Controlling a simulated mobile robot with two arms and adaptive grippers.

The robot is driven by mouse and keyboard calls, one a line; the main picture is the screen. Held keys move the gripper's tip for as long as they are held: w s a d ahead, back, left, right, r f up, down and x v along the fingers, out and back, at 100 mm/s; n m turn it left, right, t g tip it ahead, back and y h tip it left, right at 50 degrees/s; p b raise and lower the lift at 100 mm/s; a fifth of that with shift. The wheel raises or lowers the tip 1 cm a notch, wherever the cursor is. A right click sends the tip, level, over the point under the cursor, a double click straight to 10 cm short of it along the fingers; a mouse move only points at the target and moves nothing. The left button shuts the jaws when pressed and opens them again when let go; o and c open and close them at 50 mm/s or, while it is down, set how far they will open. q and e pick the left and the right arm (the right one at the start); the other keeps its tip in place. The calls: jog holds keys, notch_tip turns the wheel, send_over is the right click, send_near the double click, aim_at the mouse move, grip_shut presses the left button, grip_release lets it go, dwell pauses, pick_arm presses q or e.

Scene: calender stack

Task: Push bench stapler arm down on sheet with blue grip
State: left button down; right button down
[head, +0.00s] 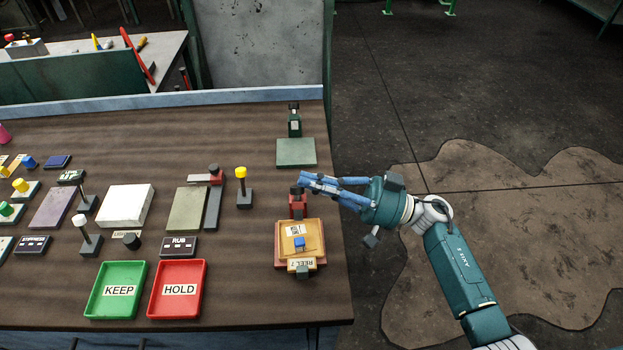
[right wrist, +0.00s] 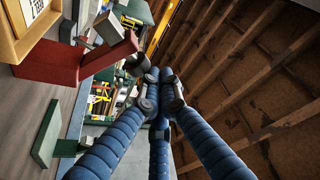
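The red bench stapler (head: 298,208) stands near the right edge of the table, with a dark knob on its far end. My right gripper (head: 306,184) is at the knob end, coming from the right. In the right wrist view its blue fingers (right wrist: 160,82) are drawn together with nothing between them. The red stapler also shows there (right wrist: 108,56), left of the fingertips; I cannot tell whether they touch the knob. My left gripper is not in view.
A green stapler (head: 295,152) stands farther back. A green KEEP tray (head: 116,313) and a red HOLD tray (head: 177,313) lie at the front. Stamps and pads fill the left of the table (head: 236,285). Open floor lies to the right.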

jog(key=shift+s+f, duration=0.1)
jog(key=shift+s, duration=0.05)
jog(key=s+f+n+g+b, duration=0.1)
jog(key=n, duration=0.1)
jog(key=s+f+n+g+b, duration=0.1)
jog(key=n+b, duration=0.1)
jog(key=s+f+n+g+y+b, duration=0.1)
jog(key=n+b, duration=0.1)
jog(key=n, duration=0.1)
jog(key=shift+s, duration=0.4)
jog(key=n+b, duration=0.1)
jog(key=s+n+g+b, duration=0.1)
jog(key=n, duration=0.1)
jog(key=shift+f, duration=0.4)
jog(key=shift+s+f+g, duration=0.4)
